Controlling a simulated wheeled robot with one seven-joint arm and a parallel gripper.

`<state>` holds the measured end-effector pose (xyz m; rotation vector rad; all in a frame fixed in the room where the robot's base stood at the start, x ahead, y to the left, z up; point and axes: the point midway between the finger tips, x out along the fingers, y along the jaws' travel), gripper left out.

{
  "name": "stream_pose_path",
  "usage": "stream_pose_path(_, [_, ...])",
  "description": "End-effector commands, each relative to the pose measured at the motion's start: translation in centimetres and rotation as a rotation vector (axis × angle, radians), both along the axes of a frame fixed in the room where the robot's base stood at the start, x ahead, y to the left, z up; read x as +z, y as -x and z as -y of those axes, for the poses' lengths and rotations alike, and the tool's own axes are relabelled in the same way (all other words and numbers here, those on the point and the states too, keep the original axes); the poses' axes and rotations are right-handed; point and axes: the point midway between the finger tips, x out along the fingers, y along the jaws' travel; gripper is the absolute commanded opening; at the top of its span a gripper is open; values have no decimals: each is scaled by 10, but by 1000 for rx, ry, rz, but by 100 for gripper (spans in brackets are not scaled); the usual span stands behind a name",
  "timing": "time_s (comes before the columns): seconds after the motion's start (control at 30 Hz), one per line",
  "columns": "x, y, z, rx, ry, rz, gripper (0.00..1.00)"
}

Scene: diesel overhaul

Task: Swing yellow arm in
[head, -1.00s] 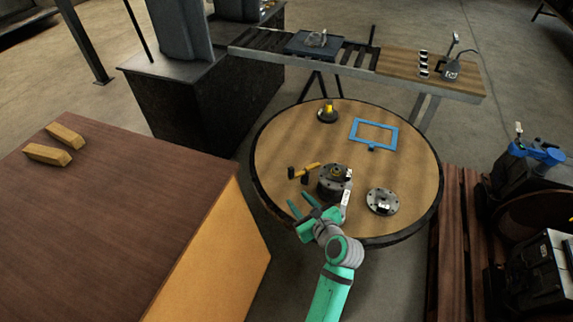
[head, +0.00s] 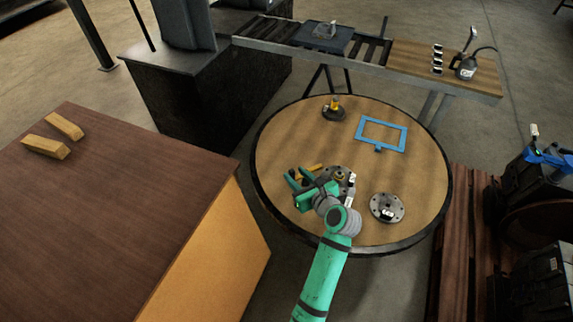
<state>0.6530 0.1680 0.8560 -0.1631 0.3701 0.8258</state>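The yellow arm (head: 311,169) shows only in part, at the left of a dark round fixture (head: 343,180) on the round wooden table. My teal gripper covers much of the arm and the fixture's left side. My gripper (head: 294,188) is just in front of the arm, its fingers pointing left and apart. I cannot tell whether it touches the arm, and I see nothing held between the fingers. A small white tag (head: 350,202) hangs at the fixture's right side.
A flanged disc (head: 387,208) lies right of the fixture on the round table (head: 285,140). A blue frame (head: 381,134) and a dark base with a yellow top (head: 334,109) stand farther back. A brown bench (head: 130,200) is at the left. The table's right side is mostly clear.

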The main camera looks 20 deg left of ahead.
Motion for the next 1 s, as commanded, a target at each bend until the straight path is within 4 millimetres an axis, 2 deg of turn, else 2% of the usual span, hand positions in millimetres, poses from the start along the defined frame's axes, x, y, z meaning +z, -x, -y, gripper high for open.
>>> stream_pose_path(0.2, [-15,-26,-25,-3,-1,-1,34])
stream_pose_path(0.4, [-26,-42,-48,2,0,0,34])
stream_pose_path(0.6, [-31,-49,-57,3,1,1,34])
stream_pose_path(0.87, [-31,-50,-58,2,1,1,34])
stream_pose_path(0.9, [-31,-50,-58,2,1,1,32])
stream_pose_path(1.0, [-31,-50,-57,2,1,1,8])
